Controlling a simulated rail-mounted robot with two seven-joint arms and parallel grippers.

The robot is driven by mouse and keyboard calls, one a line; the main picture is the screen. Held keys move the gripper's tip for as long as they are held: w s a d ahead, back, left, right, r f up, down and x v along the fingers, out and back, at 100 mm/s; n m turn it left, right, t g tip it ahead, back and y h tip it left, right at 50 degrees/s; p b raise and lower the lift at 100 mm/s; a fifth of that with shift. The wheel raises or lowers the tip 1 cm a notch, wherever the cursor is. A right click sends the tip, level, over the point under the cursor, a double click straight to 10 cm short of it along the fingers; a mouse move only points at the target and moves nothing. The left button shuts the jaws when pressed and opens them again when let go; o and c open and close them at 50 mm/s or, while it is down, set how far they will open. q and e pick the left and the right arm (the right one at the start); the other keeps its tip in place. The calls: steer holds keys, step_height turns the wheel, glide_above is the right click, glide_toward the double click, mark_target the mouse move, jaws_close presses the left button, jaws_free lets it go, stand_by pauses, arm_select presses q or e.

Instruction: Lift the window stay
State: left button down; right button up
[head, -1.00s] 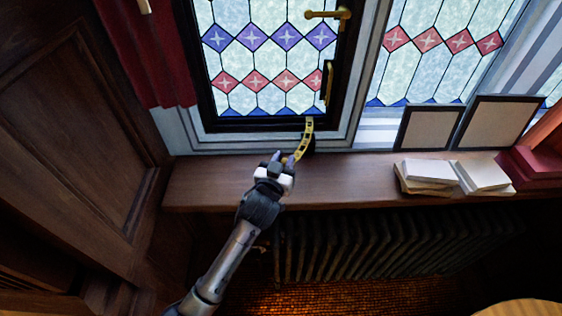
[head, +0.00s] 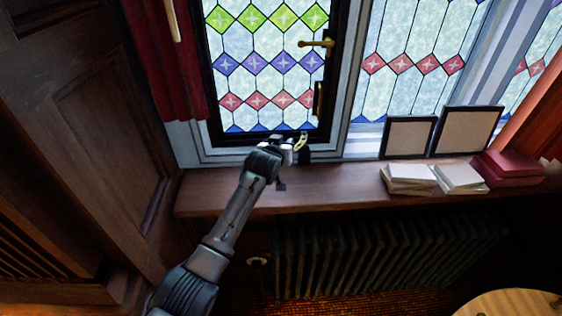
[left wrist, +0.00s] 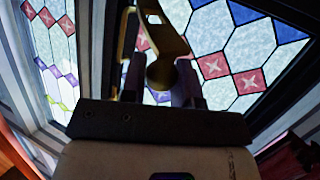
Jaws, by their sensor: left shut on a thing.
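The window stay (head: 301,142) is a brass bar with holes at the bottom right of the dark-framed stained-glass window (head: 268,136). It looks short and curved in the head view, just right of my left gripper (head: 284,149). In the left wrist view, the stay (left wrist: 165,30) runs away from the gripper, its rounded end between the two fingers (left wrist: 163,80). My left gripper is shut on that end, above the wooden sill. The gripper partly hides the stay in the head view. My right gripper is not in view.
A brass window handle (head: 318,44) is higher on the frame. Right on the sill (head: 330,202) stand two framed panels (head: 408,137), white stacks (head: 410,178) and red books (head: 510,166). A radiator (head: 380,250) is below. A red curtain (head: 160,70) hangs left.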

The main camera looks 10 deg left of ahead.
arm_select(q)
steer(key=shift+w+a+r, duration=0.1)
steer(key=shift+w+r, duration=0.05)
steer(key=shift+r, duration=0.35)
steer(key=shift+w+r+g+p, duration=0.1)
steer(key=shift+r+g+p, duration=0.2)
steer(key=shift+r+p, duration=0.1)
steer(key=shift+w+a+r, duration=0.1)
steer(key=shift+w+r, duration=0.2)
steer(key=shift+r, duration=0.05)
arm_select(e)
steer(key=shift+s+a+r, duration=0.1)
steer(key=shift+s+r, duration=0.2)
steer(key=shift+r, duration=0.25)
arm_select(q)
steer(key=c, duration=1)
jaws_free()
steer(key=shift+o, duration=0.2)
steer(key=shift+s, duration=0.15)
